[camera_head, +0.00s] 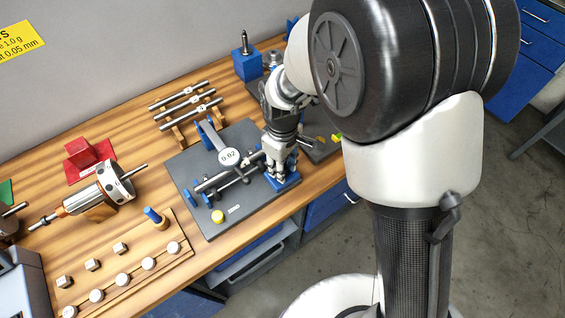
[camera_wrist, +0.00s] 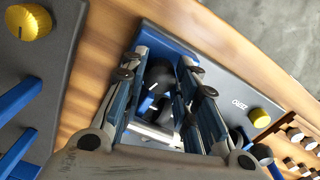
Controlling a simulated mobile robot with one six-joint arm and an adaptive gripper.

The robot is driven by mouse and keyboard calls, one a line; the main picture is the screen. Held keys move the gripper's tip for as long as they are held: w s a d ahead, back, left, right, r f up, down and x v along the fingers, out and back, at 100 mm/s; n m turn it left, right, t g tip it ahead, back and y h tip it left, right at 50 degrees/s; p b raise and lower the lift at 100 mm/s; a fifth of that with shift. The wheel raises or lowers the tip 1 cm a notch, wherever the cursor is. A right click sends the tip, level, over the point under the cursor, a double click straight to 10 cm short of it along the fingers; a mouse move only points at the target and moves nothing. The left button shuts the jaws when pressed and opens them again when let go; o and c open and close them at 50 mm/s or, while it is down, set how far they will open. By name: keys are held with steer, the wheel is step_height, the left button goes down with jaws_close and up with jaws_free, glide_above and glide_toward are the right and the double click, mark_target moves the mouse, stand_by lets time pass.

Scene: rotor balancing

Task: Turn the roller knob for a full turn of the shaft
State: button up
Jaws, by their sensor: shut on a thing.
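My gripper (camera_head: 282,170) reaches down over the right end of a dark grey fixture plate (camera_head: 208,180). In the wrist view my gripper (camera_wrist: 160,82) has its two fingers on either side of the black roller knob (camera_wrist: 158,76), which has a white mark on it, and is shut on it. The knob sits at a blue support (camera_wrist: 172,45); its lower part is hidden. In the head view my fingers hide the knob.
A large rotor (camera_head: 100,190) and a wooden rack of weights (camera_head: 120,262) stand to the left. Several bars (camera_head: 185,98) lie on wooden rests behind. Another grey plate with a yellow knob (camera_wrist: 28,22) is close by.

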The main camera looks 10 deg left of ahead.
steer(key=m+p, duration=0.1)
steer(key=m, duration=0.4)
steer(key=shift+m+p, duration=0.3)
stand_by(0.4)
steer(key=o, duration=1.1)
steer(key=shift+c, duration=0.2)
step_height(320, 180, up, 12)
